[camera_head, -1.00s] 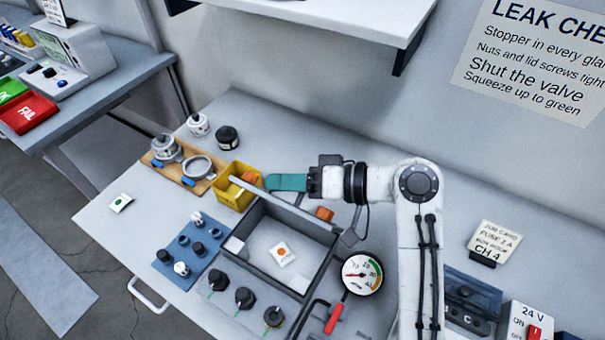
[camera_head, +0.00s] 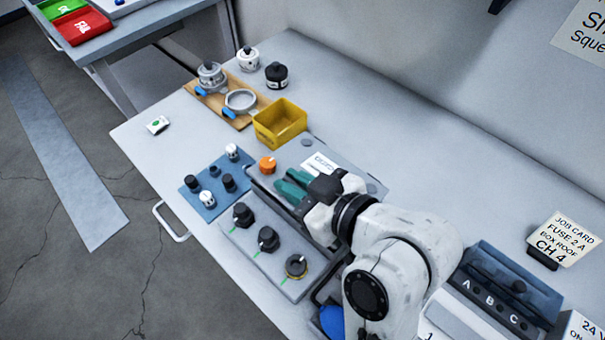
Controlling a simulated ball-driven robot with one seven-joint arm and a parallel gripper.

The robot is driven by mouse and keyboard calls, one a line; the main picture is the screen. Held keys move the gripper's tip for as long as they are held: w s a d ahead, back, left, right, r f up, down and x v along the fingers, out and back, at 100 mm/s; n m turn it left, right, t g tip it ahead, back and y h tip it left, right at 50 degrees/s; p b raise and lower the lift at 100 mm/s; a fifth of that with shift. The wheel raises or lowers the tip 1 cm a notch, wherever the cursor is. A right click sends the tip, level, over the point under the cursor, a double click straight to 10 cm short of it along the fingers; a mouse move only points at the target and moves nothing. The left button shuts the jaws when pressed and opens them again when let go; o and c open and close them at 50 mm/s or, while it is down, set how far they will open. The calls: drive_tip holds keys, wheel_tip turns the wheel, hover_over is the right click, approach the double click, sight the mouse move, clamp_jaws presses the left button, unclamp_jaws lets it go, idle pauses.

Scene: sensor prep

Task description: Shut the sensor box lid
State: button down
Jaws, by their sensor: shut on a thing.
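The sensor box lid (camera_head: 341,171) is a grey plate with a white label and an orange knob (camera_head: 267,165) at its left corner. It lies flat or nearly flat over the sensor box, whose inside is hidden. I cannot tell whether a small gap remains. My gripper (camera_head: 287,190) has teal fingers and is over the front part of the lid. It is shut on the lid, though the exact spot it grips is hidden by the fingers. My arm covers the right part of the lid and box.
An empty yellow bin (camera_head: 290,131) stands behind the box. A wooden board (camera_head: 236,121) with metal parts is at the back left. A blue mat (camera_head: 190,187) with small plugs lies left of the box.

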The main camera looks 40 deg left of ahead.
drive_tip(key=shift+d+f, duration=0.1)
drive_tip(key=shift+f, duration=0.3)
drive_tip(key=shift+s+f+b, duration=0.15)
drive_tip(key=shift+f+b, duration=0.45)
drive_tip(key=shift+b, duration=0.05)
drive_tip(key=shift+s+f, duration=0.1)
drive_tip(key=shift+f, duration=0.15)
drive_tip(key=c, duration=1.2)
unclamp_jaws()
drive_tip(key=shift+r, duration=0.1)
drive_tip(key=v, duration=1)
drive_tip(key=shift+s+d, duration=0.15)
drive_tip(key=shift+d, duration=0.2)
